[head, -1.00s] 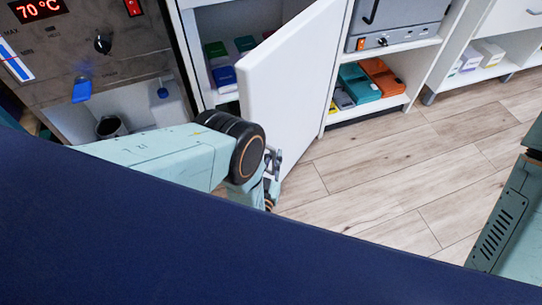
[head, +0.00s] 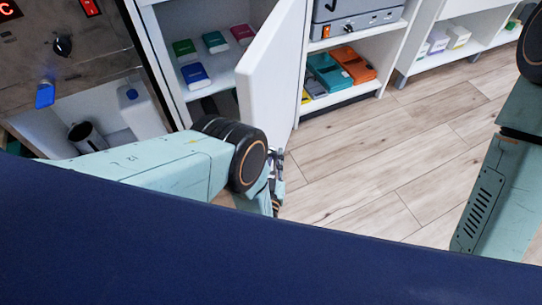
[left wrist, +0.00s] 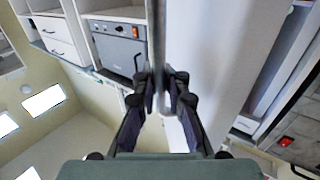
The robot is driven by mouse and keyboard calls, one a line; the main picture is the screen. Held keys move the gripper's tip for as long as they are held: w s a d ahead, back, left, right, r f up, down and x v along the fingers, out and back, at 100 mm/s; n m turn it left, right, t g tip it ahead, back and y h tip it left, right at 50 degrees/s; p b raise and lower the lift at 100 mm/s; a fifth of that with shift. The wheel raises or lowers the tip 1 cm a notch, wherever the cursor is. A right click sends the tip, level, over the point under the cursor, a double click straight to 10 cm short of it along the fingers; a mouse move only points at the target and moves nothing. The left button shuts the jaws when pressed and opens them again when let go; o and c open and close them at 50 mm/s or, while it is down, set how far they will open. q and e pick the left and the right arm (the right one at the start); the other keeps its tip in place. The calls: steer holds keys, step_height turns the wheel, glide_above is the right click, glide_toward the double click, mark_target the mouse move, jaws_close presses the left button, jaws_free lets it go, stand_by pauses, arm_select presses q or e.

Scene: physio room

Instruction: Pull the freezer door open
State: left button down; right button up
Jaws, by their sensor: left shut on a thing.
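The white freezer door (head: 274,75) stands open in the head view, swung out from a white compartment (head: 203,17) with several small coloured boxes inside. It fills the middle right of the left wrist view (left wrist: 207,60). My left gripper (head: 277,182) is at the door's outer side in the head view, partly hidden by my own arm. In the left wrist view my left gripper (left wrist: 161,92) is shut on a grey bar handle (left wrist: 158,35) running along the door. My right gripper is out of view; only its arm shows at the right.
A steel machine with a kettle-like jug (head: 88,137) and a white bottle (head: 138,108) stands left of the freezer. Open shelves with a grey box (head: 358,20) and orange and teal cases (head: 352,65) are on the right. The wooden floor (head: 380,170) there is clear.

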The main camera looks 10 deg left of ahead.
arm_select(q)
steer(key=shift+s+d+f, duration=0.25)
steer(key=shift+s+d, duration=0.1)
steer(key=shift+d, duration=0.05)
steer(key=c, duration=1.7)
jaws_free()
steer(key=shift+r, duration=0.1)
steer(key=shift+o, duration=0.2)
steer(key=shift+w, duration=0.1)
